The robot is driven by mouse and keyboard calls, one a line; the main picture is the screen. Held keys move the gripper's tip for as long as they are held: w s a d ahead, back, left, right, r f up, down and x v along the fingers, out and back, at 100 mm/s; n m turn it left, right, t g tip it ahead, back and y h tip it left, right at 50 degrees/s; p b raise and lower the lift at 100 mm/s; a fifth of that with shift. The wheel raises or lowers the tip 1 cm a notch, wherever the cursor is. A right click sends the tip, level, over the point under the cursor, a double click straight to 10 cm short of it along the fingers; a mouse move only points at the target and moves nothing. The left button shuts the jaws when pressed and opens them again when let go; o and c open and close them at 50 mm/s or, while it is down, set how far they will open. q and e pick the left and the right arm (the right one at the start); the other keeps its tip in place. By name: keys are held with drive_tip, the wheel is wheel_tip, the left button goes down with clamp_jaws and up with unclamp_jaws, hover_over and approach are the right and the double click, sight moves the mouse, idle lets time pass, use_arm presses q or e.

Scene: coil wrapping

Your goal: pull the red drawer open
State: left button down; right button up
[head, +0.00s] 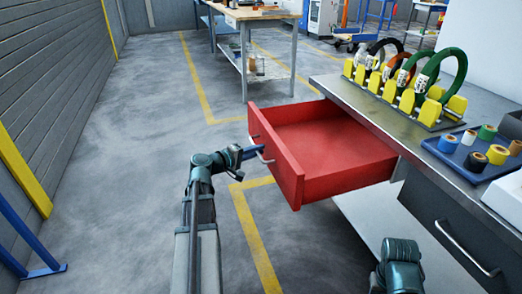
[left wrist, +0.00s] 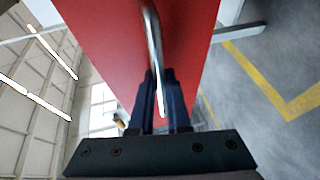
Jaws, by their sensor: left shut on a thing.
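The red drawer (head: 325,150) is pulled well out from under the workbench, and its inside looks empty. Its metal bar handle (head: 262,152) is on the front face, at the left. My left gripper (head: 257,150) is at the handle. In the left wrist view, the two dark fingers of my left gripper (left wrist: 160,92) are shut on the handle (left wrist: 153,40), with the red drawer front (left wrist: 110,45) just beyond. Part of my right arm shows at the bottom right of the head view, but its fingers are out of view.
The workbench (head: 375,112) carries a yellow rack of cable coils (head: 410,95) and a blue tray with tape rolls (head: 468,150). A dark drawer (head: 430,205) below is closed. Open floor (head: 130,170) lies to the left. Another table (head: 248,15) stands at the back.

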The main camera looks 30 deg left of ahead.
use_arm(q)
drive_tip(key=c, duration=1.2)
unclamp_jaws()
drive_tip(key=shift+o, duration=0.2)
drive_tip(key=p+v, duration=0.2)
drive_tip(key=v, duration=1.1)
drive_tip(key=shift+s+a+p, duration=0.2)
drive_tip(key=shift+s+p, duration=0.1)
drive_tip(key=shift+s, duration=0.1)
